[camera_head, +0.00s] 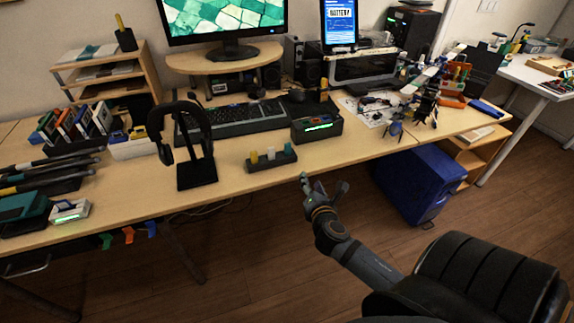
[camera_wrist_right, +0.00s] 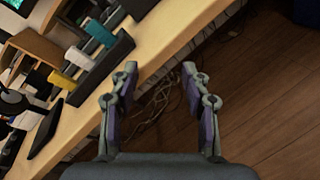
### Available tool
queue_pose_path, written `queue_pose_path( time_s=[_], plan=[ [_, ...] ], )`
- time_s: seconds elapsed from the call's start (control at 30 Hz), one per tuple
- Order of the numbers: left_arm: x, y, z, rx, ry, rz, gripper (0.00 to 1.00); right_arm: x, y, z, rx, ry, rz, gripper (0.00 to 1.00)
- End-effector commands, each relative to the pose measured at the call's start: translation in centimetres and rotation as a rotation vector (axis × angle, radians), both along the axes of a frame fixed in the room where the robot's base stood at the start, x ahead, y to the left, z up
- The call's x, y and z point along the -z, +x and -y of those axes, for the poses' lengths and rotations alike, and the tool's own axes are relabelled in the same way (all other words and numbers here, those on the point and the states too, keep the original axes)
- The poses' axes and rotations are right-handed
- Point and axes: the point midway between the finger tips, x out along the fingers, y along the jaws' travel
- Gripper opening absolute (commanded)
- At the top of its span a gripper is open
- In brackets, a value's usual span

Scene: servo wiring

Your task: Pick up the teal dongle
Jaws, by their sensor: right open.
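The teal dongle (camera_head: 287,148) stands upright at the right end of a dark holder (camera_head: 262,165) near the table's front edge. A cream dongle (camera_head: 271,153) and a yellow one (camera_head: 253,157) stand beside it in the same holder. The teal dongle (camera_wrist_right: 99,32) also shows at the upper left of the right wrist view. My right gripper (camera_head: 324,186) is open and empty, in front of the table edge, to the right of and nearer than the holder. In the wrist view its spread fingers (camera_wrist_right: 159,75) have only floor and cables between them. My left gripper is not in view.
A black headphone stand (camera_head: 197,172) is left of the holder. A dark box with a green light (camera_head: 317,127) sits behind it to the right. A keyboard (camera_head: 236,120) lies behind. A blue bin (camera_head: 418,183) is under the table.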

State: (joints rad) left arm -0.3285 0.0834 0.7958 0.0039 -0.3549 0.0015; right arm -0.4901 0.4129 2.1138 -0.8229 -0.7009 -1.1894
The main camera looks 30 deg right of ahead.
Motion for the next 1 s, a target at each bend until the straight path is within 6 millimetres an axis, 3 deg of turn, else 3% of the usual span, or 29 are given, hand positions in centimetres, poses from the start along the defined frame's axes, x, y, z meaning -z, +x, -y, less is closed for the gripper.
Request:
queue_pose_path(
  time_s=[0.1,0.3,0.47,0.7,1.0],
  plan=[
    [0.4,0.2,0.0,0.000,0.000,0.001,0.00,-3.4,1.6,-1.1,-0.154,-0.367,-0.003,0.47],
    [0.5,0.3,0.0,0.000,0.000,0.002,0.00,-5.5,2.8,-2.7,-0.281,-0.712,-0.021,0.47],
    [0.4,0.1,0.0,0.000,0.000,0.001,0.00,-5.6,3.5,-2.6,-0.287,-0.733,-0.021,0.47],
    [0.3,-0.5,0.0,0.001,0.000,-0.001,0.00,-5.7,7.3,-1.7,-0.286,-0.729,-0.021,0.47],
    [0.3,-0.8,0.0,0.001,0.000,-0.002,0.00,-5.8,9.2,-1.2,-0.286,-0.727,-0.019,0.47]
  ],
)
